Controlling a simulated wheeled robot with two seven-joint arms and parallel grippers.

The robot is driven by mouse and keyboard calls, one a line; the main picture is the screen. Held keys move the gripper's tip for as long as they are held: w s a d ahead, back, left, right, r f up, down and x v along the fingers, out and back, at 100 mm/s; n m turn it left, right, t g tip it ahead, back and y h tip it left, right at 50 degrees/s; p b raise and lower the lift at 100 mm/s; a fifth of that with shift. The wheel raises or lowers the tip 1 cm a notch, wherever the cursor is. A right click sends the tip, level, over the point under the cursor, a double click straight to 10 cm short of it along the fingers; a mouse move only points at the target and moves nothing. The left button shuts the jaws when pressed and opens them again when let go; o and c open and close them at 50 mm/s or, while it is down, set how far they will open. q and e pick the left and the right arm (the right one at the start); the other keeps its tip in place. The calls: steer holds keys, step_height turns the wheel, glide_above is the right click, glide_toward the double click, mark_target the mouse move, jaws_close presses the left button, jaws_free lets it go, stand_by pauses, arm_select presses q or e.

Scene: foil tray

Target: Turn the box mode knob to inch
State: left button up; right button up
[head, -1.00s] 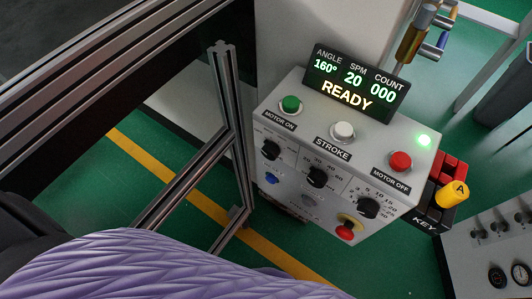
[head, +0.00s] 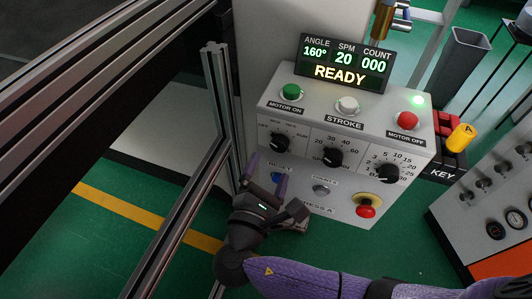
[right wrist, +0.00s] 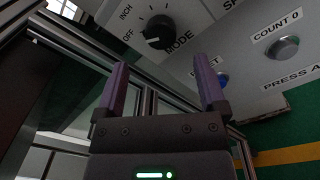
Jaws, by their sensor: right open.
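The mode knob (head: 281,143) is a black round knob at the left of the control box's front face. It also shows in the right wrist view (right wrist: 159,31), with OFF and INCH printed to its left and MODE beside it. I cannot tell for certain which mark its pointer faces. My right gripper (head: 266,172) is open and empty, below and a little left of the knob and apart from it. In the right wrist view its two purple fingers (right wrist: 159,80) point up, with the knob beyond the gap between them. My left gripper is not in view.
The control box (head: 300,88) has a display (head: 342,64) reading READY. Two more knobs (head: 332,157) sit right of the mode knob, with a red emergency button (head: 366,207) below. A metal frame post (head: 219,110) stands close to the left of my right gripper.

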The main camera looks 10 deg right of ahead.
mark_target(278, 148)
steer(key=b+x, duration=0.1)
steer(key=x, duration=0.5)
steer(key=shift+f, duration=0.1)
jaws_close()
